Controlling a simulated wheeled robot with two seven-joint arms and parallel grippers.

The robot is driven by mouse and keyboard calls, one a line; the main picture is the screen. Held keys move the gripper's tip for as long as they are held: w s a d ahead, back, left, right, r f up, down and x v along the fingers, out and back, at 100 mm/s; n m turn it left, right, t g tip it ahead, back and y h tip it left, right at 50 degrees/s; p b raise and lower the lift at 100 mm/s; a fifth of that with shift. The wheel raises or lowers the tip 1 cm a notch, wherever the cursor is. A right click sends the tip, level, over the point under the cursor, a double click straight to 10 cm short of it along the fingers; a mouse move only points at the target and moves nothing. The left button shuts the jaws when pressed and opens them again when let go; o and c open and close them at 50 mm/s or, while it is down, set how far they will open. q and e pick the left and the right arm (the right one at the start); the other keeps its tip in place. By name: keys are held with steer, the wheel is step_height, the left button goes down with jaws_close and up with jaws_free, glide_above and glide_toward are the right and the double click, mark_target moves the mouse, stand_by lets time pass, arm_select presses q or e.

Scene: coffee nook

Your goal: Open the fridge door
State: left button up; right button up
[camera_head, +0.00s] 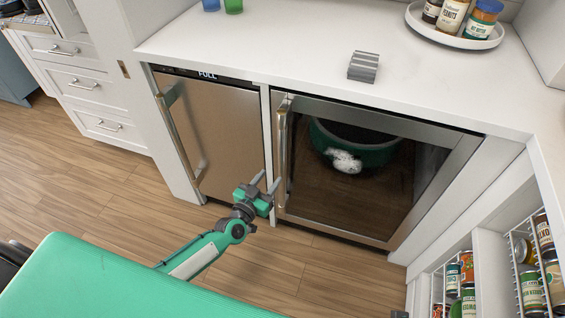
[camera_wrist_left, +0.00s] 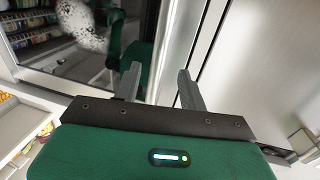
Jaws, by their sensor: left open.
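The glass-fronted fridge door (camera_head: 395,238) is shut under the counter, in a steel frame. Its upright bar handle (camera_head: 281,150) runs along the door's left side. My left gripper (camera_head: 267,181) is open, with its fingers pointing up towards the lower part of this handle. In the left wrist view its two fingers (camera_wrist_left: 158,72) are spread in front of the door's edge, with dark glass (camera_wrist_left: 75,60) to the left.
A steel-fronted appliance (camera_head: 222,125) marked FULL stands left of the fridge, with its own bar handle (camera_head: 182,135). White drawers (camera_head: 90,85) are farther left. Open shelves of jars and cans (camera_head: 532,275) are at the right. Wooden floor (camera_head: 110,200) is clear in front.

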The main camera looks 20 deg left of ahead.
mark_target(280, 165)
arm_select(q)
steer(key=b+x, duration=0.1)
steer(key=x, duration=0.6)
steer(key=shift+w, duration=0.4)
steer(key=shift+w+d, duration=0.15)
steer(key=shift+w, duration=0.25)
arm_select(e)
step_height(280, 165, up, 3)
steer(key=shift+f, duration=0.1)
arm_select(q)
jaws_close()
arm_select(e)
steer(key=shift+f, duration=0.1)
